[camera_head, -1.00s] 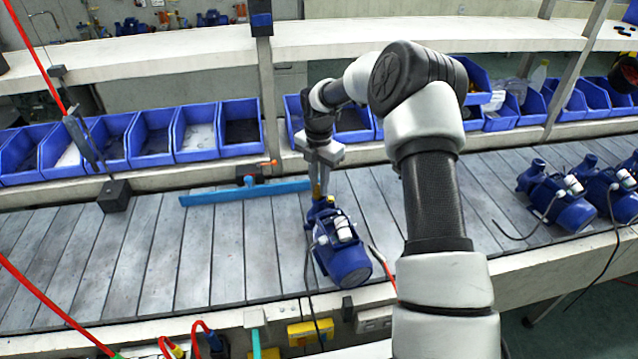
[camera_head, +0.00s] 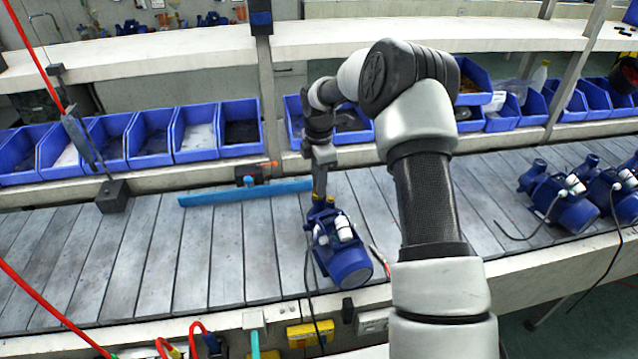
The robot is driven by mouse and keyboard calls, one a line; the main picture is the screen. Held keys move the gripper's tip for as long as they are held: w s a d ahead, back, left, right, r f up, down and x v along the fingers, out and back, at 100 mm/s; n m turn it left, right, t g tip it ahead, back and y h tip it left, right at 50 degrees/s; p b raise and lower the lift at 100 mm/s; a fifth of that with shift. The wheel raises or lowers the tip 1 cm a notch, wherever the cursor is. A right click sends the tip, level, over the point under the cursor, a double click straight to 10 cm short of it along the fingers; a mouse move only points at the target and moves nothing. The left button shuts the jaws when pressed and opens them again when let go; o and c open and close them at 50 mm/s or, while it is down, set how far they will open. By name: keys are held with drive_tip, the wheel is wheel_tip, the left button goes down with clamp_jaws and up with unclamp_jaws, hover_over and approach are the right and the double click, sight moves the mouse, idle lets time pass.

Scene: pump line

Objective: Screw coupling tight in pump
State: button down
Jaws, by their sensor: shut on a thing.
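The blue pump (camera_head: 340,248) with white caps on its side sits on the slatted conveyor in the middle of the view. My gripper (camera_head: 319,190) points down over the far end of the pump. It is shut on the brass-coloured coupling (camera_head: 318,201), of which only a small part shows at the pump's top opening. The coupling appears upright and in contact with the pump. How deep it sits in the thread cannot be seen.
A light-blue bar (camera_head: 245,193) lies across the conveyor (camera_head: 150,255) left of my gripper. Blue bins (camera_head: 150,138) line the back edge. More blue pumps (camera_head: 560,195) with trailing cables stand at the right.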

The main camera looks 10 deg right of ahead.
drive_tip(key=shift+f+m+b, duration=0.15)
drive_tip(key=shift+m+b, duration=0.15)
drive_tip(key=shift+m, duration=1.4)
drive_tip(key=m, duration=0.3)
drive_tip(key=shift+m+b, duration=0.3)
drive_tip(key=shift+b, duration=0.05)
drive_tip(key=c, duration=1.7)
unclamp_jaws()
drive_tip(key=shift+n+p, duration=0.3)
drive_tip(key=shift+n, duration=1.5)
